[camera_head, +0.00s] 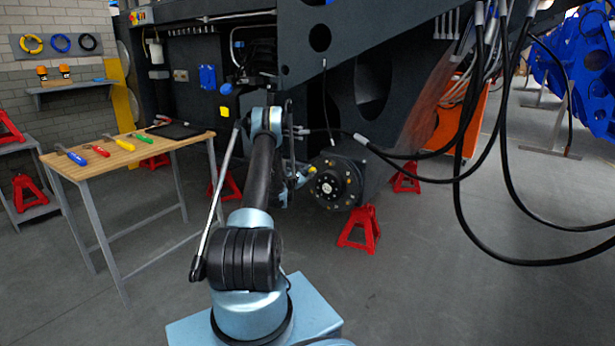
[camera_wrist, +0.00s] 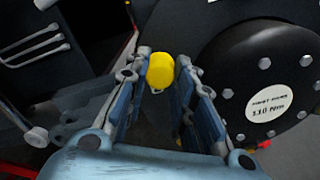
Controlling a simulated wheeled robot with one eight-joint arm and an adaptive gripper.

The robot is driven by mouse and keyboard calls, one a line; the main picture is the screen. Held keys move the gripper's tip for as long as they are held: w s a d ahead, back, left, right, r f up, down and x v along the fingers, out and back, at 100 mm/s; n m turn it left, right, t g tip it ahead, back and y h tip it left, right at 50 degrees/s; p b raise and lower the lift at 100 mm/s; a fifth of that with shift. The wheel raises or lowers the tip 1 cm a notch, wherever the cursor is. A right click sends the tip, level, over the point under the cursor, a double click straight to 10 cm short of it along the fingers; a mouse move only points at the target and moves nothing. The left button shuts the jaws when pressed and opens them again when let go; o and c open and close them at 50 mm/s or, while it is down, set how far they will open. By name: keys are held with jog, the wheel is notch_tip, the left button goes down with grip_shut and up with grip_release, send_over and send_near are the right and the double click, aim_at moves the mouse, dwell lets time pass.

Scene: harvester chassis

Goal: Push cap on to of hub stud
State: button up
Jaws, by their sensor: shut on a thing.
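The yellow cap (camera_wrist: 160,70) is pinched between the fingertips of my gripper (camera_wrist: 161,77) in the wrist view. In the head view the cap (camera_head: 312,169) shows as a small yellow spot at my gripper (camera_head: 303,176), just left of the hub. The hub (camera_head: 335,184) is a dark round disc with studs around its rim and a pale label at its centre. In the wrist view the hub (camera_wrist: 240,75) fills the right side, with several grey studs in view. The cap appears beside the hub's left edge; I cannot tell whether it touches a stud.
A red jack stand (camera_head: 360,230) stands below the hub. Black cables (camera_head: 470,200) hang to the right of it. A wooden workbench (camera_head: 130,155) with coloured tools stands at left. The dark chassis (camera_head: 340,90) rises behind the hub. Floor at the lower right is clear.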

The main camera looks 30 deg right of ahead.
jog(key=shift+w+d, duration=0.2)
jog(key=shift+d, duration=0.2)
jog(key=o, duration=0.9)
jog(key=shift+s+a, duration=0.1)
jog(key=shift+a, duration=0.05)
jog(key=shift+v, duration=2.35)
jog(key=shift+a, duration=0.15)
jog(key=v, duration=0.7)
jog(key=shift+a+f, duration=0.1)
